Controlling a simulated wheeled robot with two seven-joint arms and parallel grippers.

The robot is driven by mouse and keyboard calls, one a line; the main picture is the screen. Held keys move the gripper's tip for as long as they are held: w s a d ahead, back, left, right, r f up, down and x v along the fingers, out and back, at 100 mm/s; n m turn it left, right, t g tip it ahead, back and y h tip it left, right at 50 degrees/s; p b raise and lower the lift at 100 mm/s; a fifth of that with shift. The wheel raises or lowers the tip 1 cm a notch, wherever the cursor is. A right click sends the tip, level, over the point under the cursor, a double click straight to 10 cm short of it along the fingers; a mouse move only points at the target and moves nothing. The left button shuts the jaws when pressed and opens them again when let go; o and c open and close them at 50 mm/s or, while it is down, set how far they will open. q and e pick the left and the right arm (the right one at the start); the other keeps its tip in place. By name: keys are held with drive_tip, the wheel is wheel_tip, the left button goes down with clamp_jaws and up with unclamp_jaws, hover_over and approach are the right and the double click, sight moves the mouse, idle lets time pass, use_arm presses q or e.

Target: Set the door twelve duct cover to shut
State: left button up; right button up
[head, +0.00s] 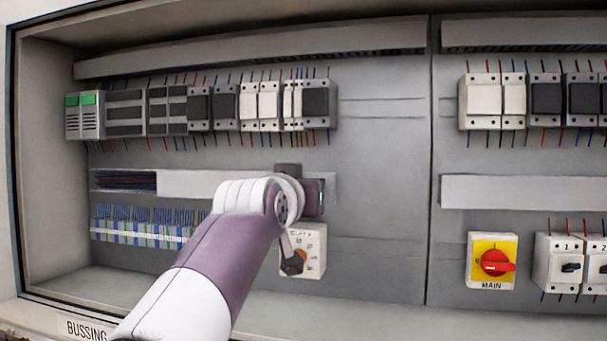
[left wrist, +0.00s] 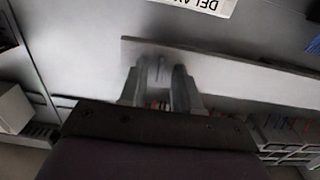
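A pale grey duct cover (head: 190,184) lies along the middle wiring duct of the left panel; my arm hides part of it. Left of it the duct is uncovered and dark wires (head: 126,181) show inside. I see no label naming this cover as door twelve. My left gripper (head: 287,172) is at the right part of the duct, mostly hidden behind its own wrist in the head view. In the left wrist view, its fingers (left wrist: 160,88) stand apart in front of the cover (left wrist: 235,75), with a small grey upright piece between them; contact is unclear. My right gripper is not in view.
A dial box (head: 314,250) sits just below my wrist. Rows of breakers (head: 205,107) run above the duct, and terminal blocks (head: 140,235) below it. A red MAIN switch (head: 495,262) is on the right panel. Bare panel (head: 380,190) lies right of the duct.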

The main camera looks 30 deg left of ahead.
use_arm(q)
drive_tip(key=shift+s+d+r, duration=0.2)
drive_tip(key=shift+s+r, duration=0.15)
drive_tip(key=shift+s, duration=0.35)
drive_tip(key=shift+w+a+f, duration=0.1)
drive_tip(key=shift+w+f, duration=0.15)
drive_tip(key=shift+w, duration=0.35)
clamp_jaws()
drive_tip(key=shift+f, duration=0.15)
